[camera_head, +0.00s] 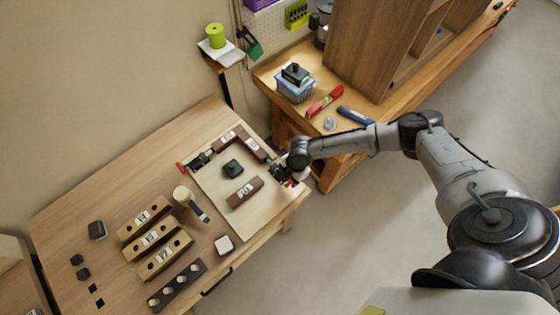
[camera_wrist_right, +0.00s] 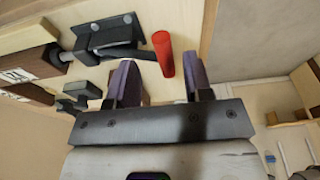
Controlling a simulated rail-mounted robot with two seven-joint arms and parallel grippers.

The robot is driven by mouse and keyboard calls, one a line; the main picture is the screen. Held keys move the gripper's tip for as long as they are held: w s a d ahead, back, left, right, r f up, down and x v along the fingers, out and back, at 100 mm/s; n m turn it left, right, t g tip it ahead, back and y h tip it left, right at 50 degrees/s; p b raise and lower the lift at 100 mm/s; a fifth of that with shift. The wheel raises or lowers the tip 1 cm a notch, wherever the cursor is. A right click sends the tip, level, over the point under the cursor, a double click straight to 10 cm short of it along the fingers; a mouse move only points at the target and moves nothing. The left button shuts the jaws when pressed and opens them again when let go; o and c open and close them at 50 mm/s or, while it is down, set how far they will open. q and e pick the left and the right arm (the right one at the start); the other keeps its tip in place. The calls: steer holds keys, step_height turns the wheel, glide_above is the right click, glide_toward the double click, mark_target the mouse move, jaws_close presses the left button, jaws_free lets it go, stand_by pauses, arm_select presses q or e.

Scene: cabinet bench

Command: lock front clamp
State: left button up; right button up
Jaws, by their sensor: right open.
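The front clamp (camera_head: 281,174) is a black toggle clamp with a red handle, at the right edge of the pale wooden board (camera_head: 212,188). In the right wrist view the clamp body (camera_wrist_right: 108,42) is black, and its red handle (camera_wrist_right: 163,54) sticks out between the lines of my two fingers, ahead of their tips. Its black-tipped rod points toward a dark brown block (camera_wrist_right: 30,62). My right gripper (camera_wrist_right: 162,75) is open and empty, close to the handle; contact cannot be told. In the head view it partly hides the clamp. My left gripper is out of view.
A second clamp (camera_head: 199,160) with a red handle sits at the board's far left. Brown blocks (camera_head: 245,191) and a black part (camera_head: 232,167) lie on the board. Several tan blocks (camera_head: 155,231) and a mallet (camera_head: 190,202) lie left. A side bench (camera_head: 360,103) stands behind my right arm.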

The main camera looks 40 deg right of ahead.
steer(key=shift+r, duration=0.2)
step_height(320, 180, up, 3)
steer(key=p, duration=0.3)
step_height(320, 180, up, 4)
steer(key=p, duration=0.3)
steer(key=shift+f+p, duration=0.15)
steer(key=shift+p, duration=0.15)
steer(key=shift+m, duration=0.3)
